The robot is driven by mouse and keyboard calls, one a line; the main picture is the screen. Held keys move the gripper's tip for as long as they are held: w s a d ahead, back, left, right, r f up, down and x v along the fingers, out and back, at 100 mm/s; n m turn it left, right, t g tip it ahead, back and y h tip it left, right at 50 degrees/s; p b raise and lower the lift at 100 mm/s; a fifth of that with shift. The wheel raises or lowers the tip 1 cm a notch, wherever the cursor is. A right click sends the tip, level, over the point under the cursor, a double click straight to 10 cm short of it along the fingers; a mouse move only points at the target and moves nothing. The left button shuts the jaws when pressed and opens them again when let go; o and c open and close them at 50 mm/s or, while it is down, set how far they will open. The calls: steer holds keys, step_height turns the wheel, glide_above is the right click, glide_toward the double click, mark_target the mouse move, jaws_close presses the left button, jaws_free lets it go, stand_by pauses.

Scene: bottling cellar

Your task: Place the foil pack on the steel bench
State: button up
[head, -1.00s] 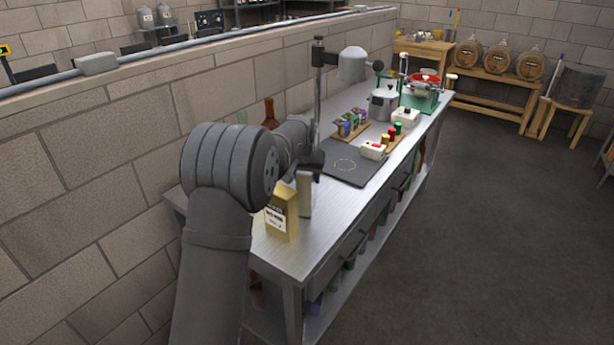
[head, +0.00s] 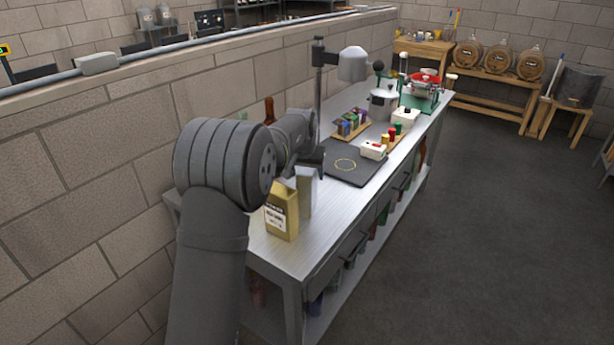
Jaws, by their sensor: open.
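A gold pack with a dark and white label (head: 282,214) stands upright on the near end of the steel bench (head: 290,258). A narrower, pale upright pack (head: 307,192) stands close behind it on the right. I cannot tell for certain which of the two is the foil pack. My gripper (head: 309,168) is small and dark here, open, just above or behind the top of the pale pack. My arm hides part of the gripper and the bench's left side, so whether the fingers touch a pack is unclear.
A white box (head: 373,150), small jars, a pot (head: 384,103) and a red-green device (head: 425,88) fill the far end. The near front of the bench is clear.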

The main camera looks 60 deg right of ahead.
steer(key=v, duration=0.9)
steer(key=shift+r, duration=0.35)
steer(key=shift+a, duration=0.15)
steer(key=x, duration=1.1)
steer(key=shift+f, duration=0.4)
steer(key=shift+d+r, duration=0.2)
steer(key=shift+d, duration=0.1)
steer(key=shift+a+r, duration=0.1)
steer(key=shift+r, duration=1.5)
